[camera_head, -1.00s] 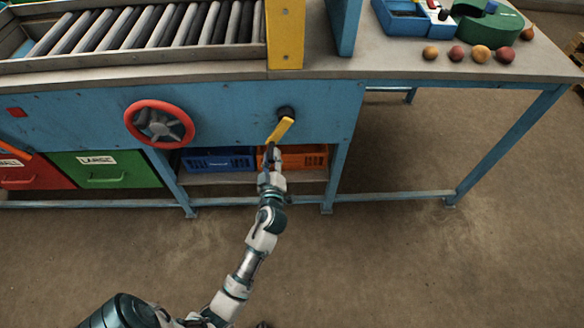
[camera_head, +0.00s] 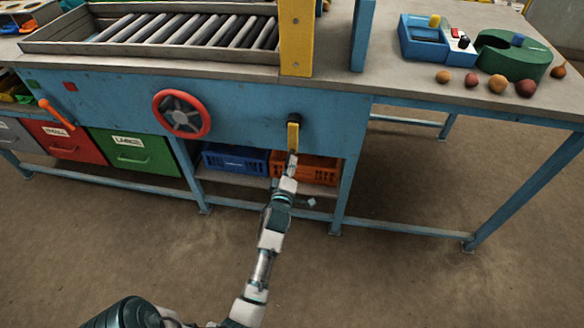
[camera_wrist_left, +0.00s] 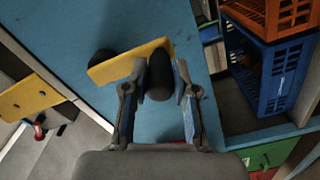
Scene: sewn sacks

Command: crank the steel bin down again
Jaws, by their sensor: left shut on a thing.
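The crank on the blue bench front has a black hub (camera_head: 294,119) and a yellow arm (camera_head: 293,136) that hangs almost straight down. My left gripper (camera_head: 291,162) is at the arm's lower end. In the left wrist view, its two fingers (camera_wrist_left: 168,90) are shut on the crank's black handle (camera_wrist_left: 162,76), one finger on each side. The yellow arm (camera_wrist_left: 130,63) runs from the handle to the hub (camera_wrist_left: 102,58). I cannot make out a steel bin for certain. My right gripper is not in view.
A red handwheel (camera_head: 181,114) is left of the crank. Below are a blue crate (camera_head: 235,160), an orange crate (camera_head: 318,170), and a green drawer (camera_head: 135,152). A yellow post (camera_head: 297,38) rises above the crank. Several round fruits (camera_head: 497,83) lie on the right bench top. The floor is clear.

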